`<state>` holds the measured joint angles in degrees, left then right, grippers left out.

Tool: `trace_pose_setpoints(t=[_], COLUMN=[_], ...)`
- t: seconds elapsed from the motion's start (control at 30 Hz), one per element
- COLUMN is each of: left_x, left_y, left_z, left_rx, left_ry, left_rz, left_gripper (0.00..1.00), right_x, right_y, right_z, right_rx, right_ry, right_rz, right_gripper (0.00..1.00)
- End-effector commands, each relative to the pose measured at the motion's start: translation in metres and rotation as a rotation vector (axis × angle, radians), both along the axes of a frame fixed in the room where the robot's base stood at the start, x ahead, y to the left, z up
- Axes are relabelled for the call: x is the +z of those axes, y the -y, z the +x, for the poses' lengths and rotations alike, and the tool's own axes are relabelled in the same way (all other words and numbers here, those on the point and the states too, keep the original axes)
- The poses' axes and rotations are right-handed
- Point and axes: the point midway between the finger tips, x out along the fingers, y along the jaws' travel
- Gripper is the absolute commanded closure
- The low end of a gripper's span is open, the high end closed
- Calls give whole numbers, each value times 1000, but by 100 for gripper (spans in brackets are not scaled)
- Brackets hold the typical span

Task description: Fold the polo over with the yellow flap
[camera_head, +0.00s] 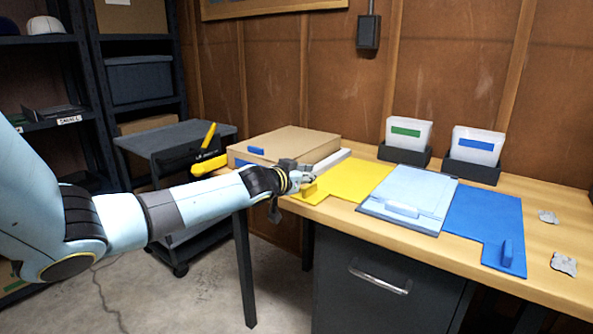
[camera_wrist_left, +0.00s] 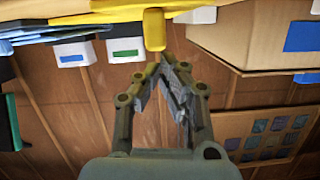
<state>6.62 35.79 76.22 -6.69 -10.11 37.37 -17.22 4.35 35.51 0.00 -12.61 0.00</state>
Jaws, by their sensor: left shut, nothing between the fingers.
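The yellow flap (camera_head: 358,180) lies flat on the table, left of the light blue polo (camera_head: 424,184). Its upright yellow tab (camera_head: 309,192) is at the near left corner and also shows in the left wrist view (camera_wrist_left: 154,30). The polo lies on the middle of the folding board, with a light blue tab (camera_head: 402,210) at its front. The blue flap (camera_head: 485,218) lies flat to the right, with its own tab (camera_head: 506,252). My left gripper (camera_head: 301,180) is shut and empty beside the yellow tab; I cannot tell whether they touch. My right gripper is out of view.
A cardboard box (camera_head: 290,143) stands close behind my left gripper. Two dark holders with white cards, green-marked (camera_head: 407,133) and blue-marked (camera_head: 477,146), stand behind the board. Grey scraps (camera_head: 563,264) lie at the right. A dark cart (camera_head: 150,150) stands left of the table.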

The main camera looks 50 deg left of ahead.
Motion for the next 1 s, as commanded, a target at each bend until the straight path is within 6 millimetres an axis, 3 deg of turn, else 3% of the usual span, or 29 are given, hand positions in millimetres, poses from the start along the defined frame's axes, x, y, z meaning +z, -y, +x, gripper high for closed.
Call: trace_pose_setpoints(t=[0.23,0.33,0.6,0.8,1.0], left_x=[47,39,51,58,59], left_y=[0,5,18,23,24], left_z=[2,-20,-70,-90,-94], left_rx=[1,-2,-2,1,2], left_ry=[2,-4,-5,-3,1], left_rz=[-1,5,6,3,-1], left_gripper=[100,100,100,100,100], right_x=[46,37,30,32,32], right_y=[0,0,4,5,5], right_z=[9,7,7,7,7], right_rx=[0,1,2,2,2], right_ry=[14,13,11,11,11], right_rz=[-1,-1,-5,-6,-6], right_gripper=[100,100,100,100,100])
